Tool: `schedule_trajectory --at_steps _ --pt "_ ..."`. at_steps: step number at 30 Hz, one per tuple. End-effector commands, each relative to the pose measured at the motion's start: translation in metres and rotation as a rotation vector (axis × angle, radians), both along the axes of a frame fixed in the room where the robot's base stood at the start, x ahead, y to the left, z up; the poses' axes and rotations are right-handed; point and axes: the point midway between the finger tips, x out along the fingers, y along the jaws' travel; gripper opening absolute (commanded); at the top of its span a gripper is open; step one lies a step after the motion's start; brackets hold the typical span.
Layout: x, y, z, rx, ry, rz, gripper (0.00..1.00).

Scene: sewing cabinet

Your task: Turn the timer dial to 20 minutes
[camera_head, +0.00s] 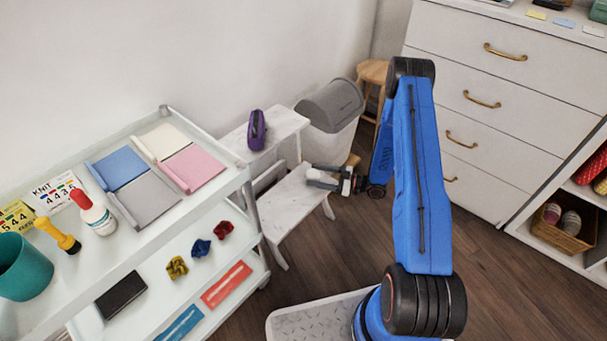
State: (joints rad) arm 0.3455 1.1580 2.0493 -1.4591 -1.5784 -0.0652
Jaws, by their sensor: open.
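I cannot make out a timer or its dial in the head view. My gripper (320,178) is at the end of my blue arm, pointing left. It is over or close to the lower step of a white step stool (290,205), and its jaws are open. I see nothing between the fingers, though they are small in the picture. A purple object (257,130) stands on the stool's upper step, up and left of my gripper, apart from it. I cannot tell what it is.
A grey-lidded bin (332,105) is behind my gripper. A white drawer cabinet (480,110) is at the right. Wooden floor (510,275) lies open at the lower right.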

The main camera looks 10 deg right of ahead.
Motion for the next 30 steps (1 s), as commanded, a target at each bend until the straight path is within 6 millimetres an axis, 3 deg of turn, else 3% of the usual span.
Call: schedule_trajectory --at_steps 9,24,29,30 --pt "0.019 0.042 0.0 0.0 0.0 0.003 0.67" --pt "0.026 0.052 0.0 0.0 0.0 0.0 0.67" --pt "0.025 0.052 0.0 0.0 0.0 0.0 0.28" --pt "0.025 0.052 0.0 0.0 0.0 0.0 0.25"
